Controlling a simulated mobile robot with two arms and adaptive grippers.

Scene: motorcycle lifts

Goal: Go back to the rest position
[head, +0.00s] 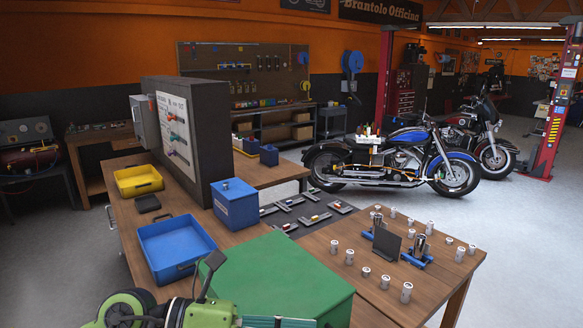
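The task names no object. In front of me is a wooden workbench (118,212) with a large green box (283,275) on its near part.
A blue tray (175,246), a yellow tray (138,180) and a blue box (235,204) are on the bench. Small metal cylinders (406,292) stand on the right. A blue motorcycle (400,160) stands behind, with open floor around it.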

